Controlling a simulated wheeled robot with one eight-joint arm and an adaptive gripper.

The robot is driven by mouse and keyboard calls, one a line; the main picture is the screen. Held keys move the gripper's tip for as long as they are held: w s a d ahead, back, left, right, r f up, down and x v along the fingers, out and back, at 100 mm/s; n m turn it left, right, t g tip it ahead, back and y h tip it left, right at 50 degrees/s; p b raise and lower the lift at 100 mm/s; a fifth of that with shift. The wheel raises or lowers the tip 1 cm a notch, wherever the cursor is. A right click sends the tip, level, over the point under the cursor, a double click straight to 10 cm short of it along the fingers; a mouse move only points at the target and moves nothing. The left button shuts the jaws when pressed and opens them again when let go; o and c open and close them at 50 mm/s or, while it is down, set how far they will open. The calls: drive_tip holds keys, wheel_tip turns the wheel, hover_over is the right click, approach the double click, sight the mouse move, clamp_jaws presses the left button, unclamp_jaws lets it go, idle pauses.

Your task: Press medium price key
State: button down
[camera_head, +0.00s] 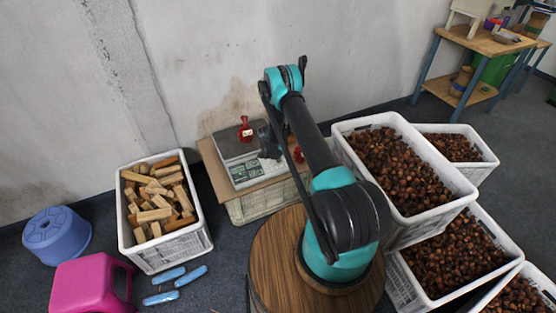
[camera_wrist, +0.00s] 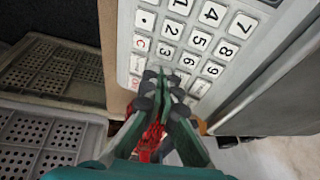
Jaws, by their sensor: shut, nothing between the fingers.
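The scale (camera_head: 234,143) stands on a board at the wall, with a keypad (camera_head: 246,170) on its near side. In the wrist view the keypad (camera_wrist: 200,38) shows number keys, a red C key and a few keys with small print. I cannot read which of these is the medium price key. My gripper (camera_wrist: 166,84) is shut and empty, its fingertips over the small-print keys at the keypad's lower edge and hiding some of them. Whether the tips touch a key is unclear. In the head view my gripper (camera_head: 268,147) is beside the keypad.
Another red thing (camera_wrist: 152,140) shows behind my fingers. A crate of wood blocks (camera_head: 134,235) stands left, crates of chestnuts (camera_head: 354,151) right. Stools stand at far left.

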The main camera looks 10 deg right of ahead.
drive_tip(key=shift+a+f, duration=0.1)
drive_tip(key=shift+f, duration=0.15)
drive_tip(key=v, duration=0.8)
drive_tip(key=shift+r, duration=0.2)
idle(0.8)
drive_tip(key=s+d+r+n, duration=0.2)
drive_tip(key=s+r, duration=0.2)
drive_tip(key=r, duration=0.6)
drive_tip(key=s+d+r+n+y, duration=0.15)
drive_tip(key=s+r, duration=0.25)
drive_tip(key=r, duration=0.5)
drive_tip(key=s+d+r+n, duration=0.1)
drive_tip(key=s+r+n, duration=0.3)
drive_tip(key=r, duration=0.6)
drive_tip(key=s+d+r+n+t, duration=0.1)
drive_tip(key=s+r+n, duration=0.2)
drive_tip(key=s, duration=1.1)
drive_tip(key=s+d+r+n+y, duration=0.1)
drive_tip(key=s+r+n, duration=0.2)
drive_tip(key=s, duration=1.1)
drive_tip(key=shift+s+d+r+n+t, duration=0.25)
drive_tip(key=shift+s+r+n+t, duration=0.15)
drive_tip(key=shift+r, duration=0.1)
